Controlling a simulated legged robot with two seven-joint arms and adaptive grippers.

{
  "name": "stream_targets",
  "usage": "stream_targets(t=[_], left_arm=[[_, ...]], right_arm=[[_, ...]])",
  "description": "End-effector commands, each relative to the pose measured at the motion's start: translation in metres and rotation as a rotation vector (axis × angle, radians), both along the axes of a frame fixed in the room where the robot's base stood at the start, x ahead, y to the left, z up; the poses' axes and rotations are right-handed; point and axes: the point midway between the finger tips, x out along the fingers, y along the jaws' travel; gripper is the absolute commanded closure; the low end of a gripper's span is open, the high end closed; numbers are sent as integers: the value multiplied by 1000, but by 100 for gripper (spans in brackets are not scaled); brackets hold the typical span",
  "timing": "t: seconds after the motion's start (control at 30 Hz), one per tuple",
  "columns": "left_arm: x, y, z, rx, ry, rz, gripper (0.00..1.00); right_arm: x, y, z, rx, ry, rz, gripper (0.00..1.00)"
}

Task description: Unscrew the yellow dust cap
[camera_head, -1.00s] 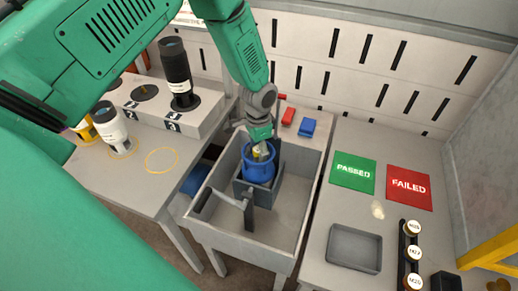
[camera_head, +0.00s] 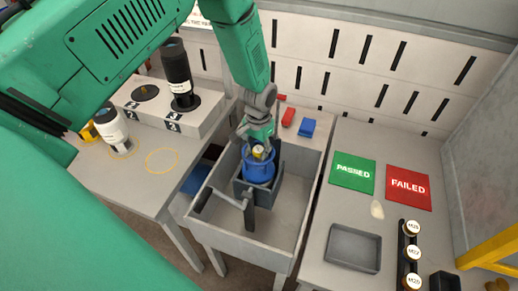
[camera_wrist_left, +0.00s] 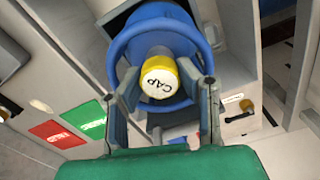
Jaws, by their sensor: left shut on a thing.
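The yellow dust cap (camera_wrist_left: 158,80) has a pale top marked "CAP". It sits at the top of a blue cylinder (camera_wrist_left: 150,28), inside its round collar. In the head view the blue cylinder (camera_head: 258,168) stands upright in a dark holder in the grey basin, with the cap (camera_head: 258,152) at its mouth. My left gripper (camera_head: 259,146) reaches down from above and is shut on the cap. In the left wrist view its fingers (camera_wrist_left: 162,80) stand on both sides of the cap. The fingers partly hide the collar. My right gripper is not in view.
The grey basin (camera_head: 285,225) has a lever-like handle (camera_head: 230,198) in front of the holder. Green PASSED (camera_head: 352,173) and red FAILED (camera_head: 408,187) mats and an empty grey tray (camera_head: 353,249) are on the right. A side table (camera_head: 140,180) is on the left.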

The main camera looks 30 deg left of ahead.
Motion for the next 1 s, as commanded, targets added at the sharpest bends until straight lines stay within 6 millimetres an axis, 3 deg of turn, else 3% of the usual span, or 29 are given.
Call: stream_targets(t=[0.17,0.4,0.77,1.0], left_arm=[[0,0,0,1,0,78,100],[0,0,1,2,0,481,100],[0,0,0,1,1,551,100],[0,0,1,3,0,957,100]], right_arm=[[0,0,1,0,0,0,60],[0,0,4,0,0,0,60],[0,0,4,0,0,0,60],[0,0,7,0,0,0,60]])
